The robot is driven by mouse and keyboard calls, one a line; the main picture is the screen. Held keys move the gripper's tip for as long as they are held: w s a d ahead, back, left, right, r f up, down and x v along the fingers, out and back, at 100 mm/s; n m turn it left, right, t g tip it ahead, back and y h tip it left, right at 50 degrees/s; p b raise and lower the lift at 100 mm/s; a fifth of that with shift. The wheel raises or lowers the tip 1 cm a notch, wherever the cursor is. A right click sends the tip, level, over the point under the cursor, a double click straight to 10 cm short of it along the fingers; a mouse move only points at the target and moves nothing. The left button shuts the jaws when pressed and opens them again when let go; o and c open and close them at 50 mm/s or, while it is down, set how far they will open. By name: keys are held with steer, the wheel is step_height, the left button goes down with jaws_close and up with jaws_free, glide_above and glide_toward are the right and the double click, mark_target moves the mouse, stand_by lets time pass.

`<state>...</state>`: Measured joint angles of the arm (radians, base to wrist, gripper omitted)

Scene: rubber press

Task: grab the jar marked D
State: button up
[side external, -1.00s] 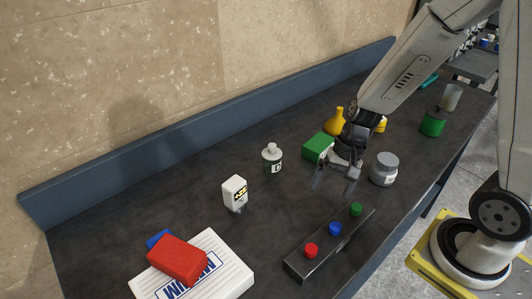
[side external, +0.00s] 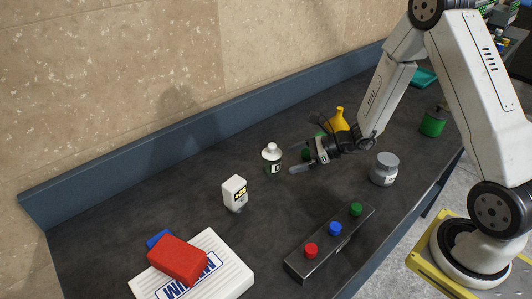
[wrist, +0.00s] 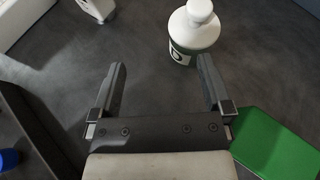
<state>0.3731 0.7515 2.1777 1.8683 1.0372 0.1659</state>
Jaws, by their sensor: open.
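A small white-capped jar (side external: 272,160) with a dark label stands upright on the dark bench in the side view; its label letter is too small to read there. It also shows at the top of the wrist view (wrist: 195,30), with a round mark on the label that I cannot read for sure. My gripper (side external: 293,158) is tipped over sideways with its fingers pointing left at this jar, apart from it. In the wrist view my gripper (wrist: 162,66) is open and empty, and the jar lies beyond the right fingertip.
A grey jar (side external: 385,170) stands right of my gripper. A green box (wrist: 277,145) lies beside the right finger. A white bottle (side external: 235,193) stands left. A yellow flask (side external: 338,119) is behind. A button box (side external: 330,243) sits in front. Bare bench lies between my fingers.

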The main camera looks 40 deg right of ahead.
mark_target(274, 149)
steer(key=shift+w+d+f+m+t+h, duration=0.2)
steer(key=shift+w+d+m+t, duration=0.25)
steer(key=shift+d+m, duration=0.2)
steer(key=shift+w+d+f+m+t+h, duration=0.2)
steer(key=shift+w+d+m+t, duration=0.25)
steer(key=shift+d+m, duration=0.15)
steer(key=shift+x, duration=3.9)
steer(key=shift+s+r, duration=0.1)
steer(key=c, duration=1.3)
steer(key=shift+o, duration=0.2)
steer(key=shift+r, duration=0.2)
steer(key=shift+r, duration=1.15)
steer(key=s+r, duration=1)
steer(key=s, duration=0.4)
steer(key=shift+r, duration=0.2)
